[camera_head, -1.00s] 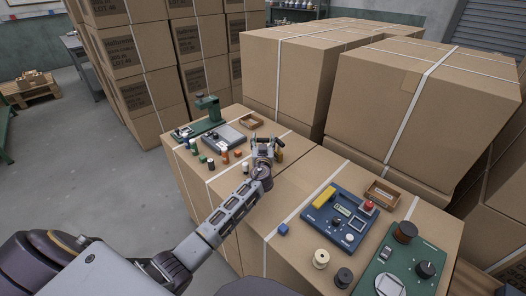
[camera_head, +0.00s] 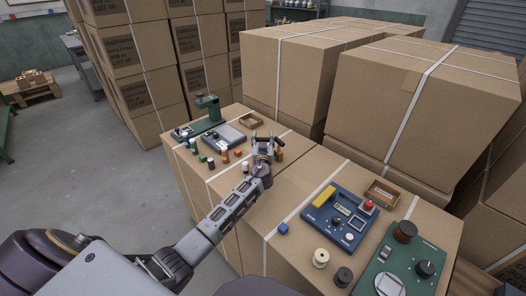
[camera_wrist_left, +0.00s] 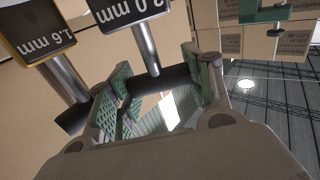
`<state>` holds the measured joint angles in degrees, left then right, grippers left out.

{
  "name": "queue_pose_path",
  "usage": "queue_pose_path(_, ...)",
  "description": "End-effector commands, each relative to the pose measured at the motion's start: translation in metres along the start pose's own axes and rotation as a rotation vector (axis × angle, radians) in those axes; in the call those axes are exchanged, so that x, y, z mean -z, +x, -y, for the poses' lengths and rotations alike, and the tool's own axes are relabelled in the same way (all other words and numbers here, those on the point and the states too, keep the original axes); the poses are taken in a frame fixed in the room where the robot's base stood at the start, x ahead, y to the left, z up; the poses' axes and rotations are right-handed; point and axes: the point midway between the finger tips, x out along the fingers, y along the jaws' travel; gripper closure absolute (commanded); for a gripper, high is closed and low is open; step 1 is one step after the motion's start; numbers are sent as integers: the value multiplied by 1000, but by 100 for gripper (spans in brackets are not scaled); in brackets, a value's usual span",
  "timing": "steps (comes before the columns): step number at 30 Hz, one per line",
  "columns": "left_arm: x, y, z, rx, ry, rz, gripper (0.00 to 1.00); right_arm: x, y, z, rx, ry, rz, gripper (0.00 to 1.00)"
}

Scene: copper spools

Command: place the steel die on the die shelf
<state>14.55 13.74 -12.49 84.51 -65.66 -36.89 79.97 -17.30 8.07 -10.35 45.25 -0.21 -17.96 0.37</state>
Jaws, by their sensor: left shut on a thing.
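My left gripper (camera_head: 265,143) is above the far box top, toward its right edge. In the left wrist view its green-padded fingers (camera_wrist_left: 160,88) are shut on a dark cylinder (camera_wrist_left: 172,79), which looks like the steel die. A steel stem with a black "2.0 mm" plate (camera_wrist_left: 134,12) meets that cylinder. A second stem with a yellow-edged "1.6 mm" plate (camera_wrist_left: 38,42) stands beside it, outside the fingers. Both plates read upside down. I cannot make out which item is the die shelf. My right gripper is not in view.
A green stand (camera_head: 207,111), a grey panel (camera_head: 223,137), a wooden tray (camera_head: 251,121) and several small coloured pieces stand on the far box. The near box holds a blue panel (camera_head: 318,215), spools (camera_head: 320,258) and a green panel (camera_head: 377,268). Tall cartons (camera_head: 300,75) rise behind.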

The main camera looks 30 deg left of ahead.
Motion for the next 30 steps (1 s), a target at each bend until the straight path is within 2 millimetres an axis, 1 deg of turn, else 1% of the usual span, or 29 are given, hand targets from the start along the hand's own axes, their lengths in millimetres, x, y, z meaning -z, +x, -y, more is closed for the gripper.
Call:
queue_pose_path(1, 0, 0, 0, 0, 0, 0, 90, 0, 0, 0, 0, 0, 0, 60)
queue_pose_path(3, 0, 0, 0, 0, 0, 0, 99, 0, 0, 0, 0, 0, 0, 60)
queue_pose_path(4, 0, 0, 0, 0, 0, 0, 100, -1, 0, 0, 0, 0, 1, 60)
queue_pose_path(19, 6, 0, 0, 0, -1, -3, 100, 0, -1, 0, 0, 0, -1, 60)
queue_pose_path(26, 24, 0, 0, 0, -3, -5, 100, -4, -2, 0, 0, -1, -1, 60)
queue_pose_path(30, 41, 0, 0, 0, -3, -6, 100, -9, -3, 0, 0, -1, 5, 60)
